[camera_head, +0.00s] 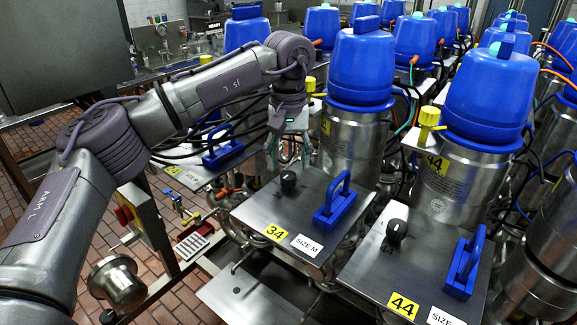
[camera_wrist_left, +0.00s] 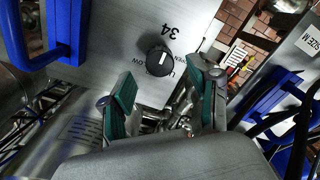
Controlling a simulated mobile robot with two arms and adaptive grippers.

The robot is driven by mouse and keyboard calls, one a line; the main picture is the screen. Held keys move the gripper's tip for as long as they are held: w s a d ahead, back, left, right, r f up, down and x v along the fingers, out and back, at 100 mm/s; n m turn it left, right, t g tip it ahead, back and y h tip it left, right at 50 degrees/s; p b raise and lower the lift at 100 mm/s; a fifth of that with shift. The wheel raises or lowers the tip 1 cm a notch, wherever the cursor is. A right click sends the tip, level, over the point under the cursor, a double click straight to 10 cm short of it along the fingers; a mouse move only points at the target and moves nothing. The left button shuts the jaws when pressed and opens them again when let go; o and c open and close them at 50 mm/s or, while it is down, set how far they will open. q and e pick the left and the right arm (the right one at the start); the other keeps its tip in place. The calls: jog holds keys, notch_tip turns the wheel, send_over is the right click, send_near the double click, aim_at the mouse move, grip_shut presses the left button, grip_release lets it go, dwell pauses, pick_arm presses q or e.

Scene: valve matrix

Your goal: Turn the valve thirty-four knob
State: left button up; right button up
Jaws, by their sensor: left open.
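The valve thirty-four knob (camera_head: 289,181) is a small round black knob on the grey metal plate (camera_head: 255,214) with the yellow "34" label (camera_head: 275,233). In the left wrist view the knob (camera_wrist_left: 159,62) shows a white pointer line, with the printed number 34 beside it. My left gripper (camera_head: 289,155) hangs just above and behind the knob in the head view. In the wrist view its green-padded fingers (camera_wrist_left: 160,78) are spread apart, with the knob ahead between the tips and nothing held. Contact with the knob is not visible. My right gripper is not in view.
A blue handle (camera_head: 335,204) stands on the same plate, right of the knob. The neighbouring plate 44 (camera_head: 378,262) has its own black knob (camera_head: 397,229) and blue handle (camera_head: 464,265). Blue-capped steel cylinders (camera_head: 361,65) and cables crowd behind.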

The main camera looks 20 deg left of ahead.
aim_at(288, 178)
pick_arm(q)
jog(key=shift+f, duration=0.6)
jog(key=shift+s+f, duration=0.1)
jog(key=shift+f, duration=0.75)
jog(key=c, duration=1.1)
jog(key=shift+c, duration=0.2)
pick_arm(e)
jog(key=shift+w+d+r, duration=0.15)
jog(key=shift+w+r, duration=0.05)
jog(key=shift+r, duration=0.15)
